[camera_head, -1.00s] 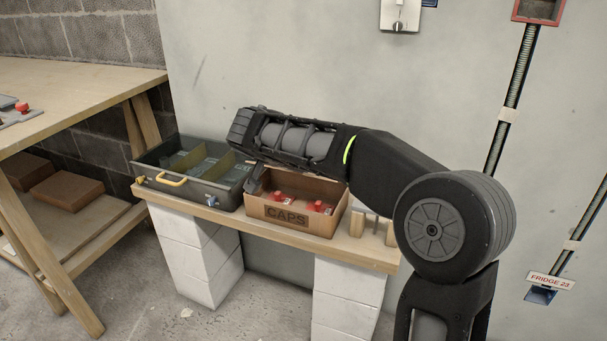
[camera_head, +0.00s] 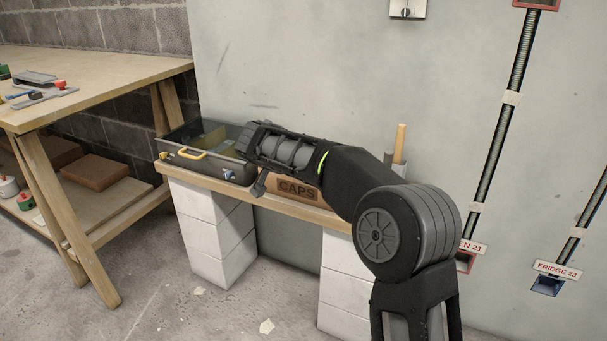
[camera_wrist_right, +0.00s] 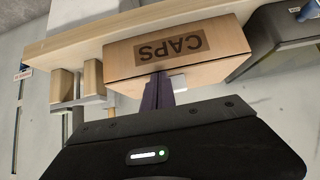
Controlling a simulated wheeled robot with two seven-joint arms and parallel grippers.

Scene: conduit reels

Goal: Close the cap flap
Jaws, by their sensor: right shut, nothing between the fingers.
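The cardboard box marked CAPS (camera_head: 297,189) stands on the wooden bench. My right arm hides most of its top in the head view. In the right wrist view the box (camera_wrist_right: 205,62) appears upside down, its printed front towards me. My right gripper (camera_wrist_right: 160,92) is shut and empty, its dark fingers overlapping the box's upper edge; I cannot tell whether they touch it. In the head view my right forearm reaches left across the box. The cap flap cannot be made out clearly in either view. My left gripper is not in view.
A grey case with a yellow handle (camera_head: 226,171) stands left of the box. Upright handles (camera_head: 400,142) show behind my arm on the right. A wooden workbench (camera_head: 92,84) stands at the left. Conduits run down the wall at right.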

